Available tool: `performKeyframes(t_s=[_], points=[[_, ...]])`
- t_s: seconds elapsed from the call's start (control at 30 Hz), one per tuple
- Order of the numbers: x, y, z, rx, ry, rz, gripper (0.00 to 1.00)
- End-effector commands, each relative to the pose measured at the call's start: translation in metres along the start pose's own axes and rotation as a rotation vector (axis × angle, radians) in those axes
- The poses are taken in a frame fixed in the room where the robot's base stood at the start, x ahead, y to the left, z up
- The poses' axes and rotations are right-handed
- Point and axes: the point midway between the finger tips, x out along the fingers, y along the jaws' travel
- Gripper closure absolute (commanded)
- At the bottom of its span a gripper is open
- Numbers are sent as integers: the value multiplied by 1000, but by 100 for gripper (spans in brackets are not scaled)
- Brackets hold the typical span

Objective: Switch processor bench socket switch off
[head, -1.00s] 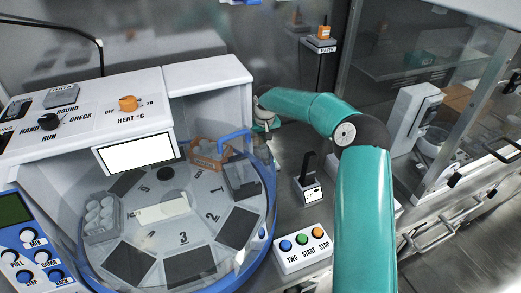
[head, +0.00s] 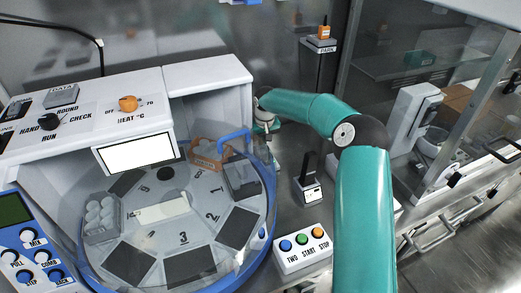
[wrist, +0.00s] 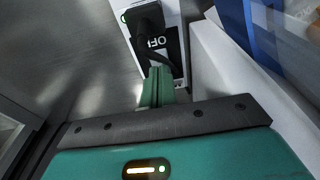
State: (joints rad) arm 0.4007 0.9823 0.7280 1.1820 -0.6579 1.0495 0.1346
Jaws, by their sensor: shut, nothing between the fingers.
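In the wrist view, a white socket panel (wrist: 173,12) stands at the top centre, with a black plug (wrist: 147,17) and its cable on it. An OFF label (wrist: 155,43) shows beside the cable. A small green mark shows at the panel's upper left edge. I cannot make out the switch lever or its position. My gripper (wrist: 159,72) has its green fingers together and empty, pointing at the lower part of the panel and overlapping it in the picture. I cannot tell whether they touch it.
The white processor (head: 212,82) with its round, numbered carousel stands left of my arm. A glass-fronted cabinet is at right. A white wall (wrist: 225,65) borders my fingers on the right.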

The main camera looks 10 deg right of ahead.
Motion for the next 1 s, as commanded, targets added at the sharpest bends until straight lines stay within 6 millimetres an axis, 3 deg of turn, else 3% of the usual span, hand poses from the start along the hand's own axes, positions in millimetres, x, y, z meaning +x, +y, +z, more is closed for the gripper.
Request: performKeyframes(t_s=[1.0], points=[[14,0,2,0,0,0,100]])
